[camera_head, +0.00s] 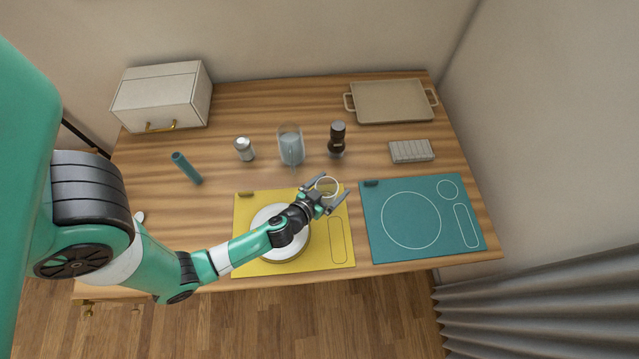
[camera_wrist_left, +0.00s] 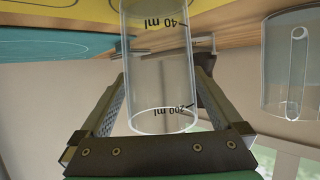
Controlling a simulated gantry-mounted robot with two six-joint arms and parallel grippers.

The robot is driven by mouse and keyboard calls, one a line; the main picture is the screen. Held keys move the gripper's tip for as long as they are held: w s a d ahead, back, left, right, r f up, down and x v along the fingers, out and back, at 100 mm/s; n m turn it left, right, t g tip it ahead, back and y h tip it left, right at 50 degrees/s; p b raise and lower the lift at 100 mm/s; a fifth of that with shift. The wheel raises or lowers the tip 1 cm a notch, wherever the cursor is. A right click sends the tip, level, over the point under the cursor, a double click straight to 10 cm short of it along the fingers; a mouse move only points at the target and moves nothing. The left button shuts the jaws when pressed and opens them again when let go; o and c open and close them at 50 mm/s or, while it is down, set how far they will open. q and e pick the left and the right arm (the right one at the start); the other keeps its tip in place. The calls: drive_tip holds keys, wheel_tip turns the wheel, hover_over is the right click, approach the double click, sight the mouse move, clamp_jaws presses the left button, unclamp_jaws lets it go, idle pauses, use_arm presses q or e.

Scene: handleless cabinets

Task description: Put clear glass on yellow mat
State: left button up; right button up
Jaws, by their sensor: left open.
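The clear glass (camera_wrist_left: 160,75), with black ml marks, is between the two fingers of my left gripper (camera_wrist_left: 160,85) in the left wrist view. Its rim faces the camera bottom and its base is cut off at the top. In the head view the glass (camera_head: 327,187) shows as a faint ring over the upper right corner of the yellow mat (camera_head: 245,262), inside the small printed circle. My left gripper (camera_head: 326,193) is open around it. I cannot tell if the fingers touch it. A white plate (camera_head: 268,217) is on the same mat, partly hidden by my arm. My right gripper is out of view.
A clear jug (camera_head: 291,146), a shaker (camera_head: 244,149) and a dark grinder (camera_head: 337,138) stand behind the mat. A teal mat (camera_head: 383,248) lies to the right. A white box (camera_head: 162,95) and a beige tray (camera_head: 392,101) are at the back.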

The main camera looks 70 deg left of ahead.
use_arm(q)
drive_tip(key=v, duration=1.1)
drive_tip(key=shift+s+b, duration=0.15)
drive_tip(key=shift+b, duration=0.3)
drive_tip(key=shift+d, duration=0.1)
drive_tip(key=w+d+r+t+h, duration=0.1)
drive_tip(key=w+d+r+t, duration=0.25)
drive_tip(key=w+r, duration=0.95)
drive_tip(key=w+d+r+t+h, duration=0.1)
drive_tip(key=w+d+r+t, duration=0.25)
drive_tip(key=w+r, duration=0.9)
drive_tip(key=s+d+r+m+t+h, duration=0.2)
drive_tip(key=s+r+t, duration=0.1)
drive_tip(key=r, duration=0.9)
drive_tip(key=s+d+r+m+t+h, duration=0.1)
drive_tip(key=s+r+m+t+h, duration=0.2)
drive_tip(key=r, duration=1)
drive_tip(key=s+d+r+m+t+h, duration=0.2)
drive_tip(key=s+r+t, duration=0.1)
drive_tip(key=r, duration=1)
drive_tip(key=shift+s+d+m+h, duration=0.3)
drive_tip(key=shift+s+m+h, duration=0.1)
drive_tip(key=shift+s, duration=0.45)
drive_tip(key=shift+r, duration=0.1)
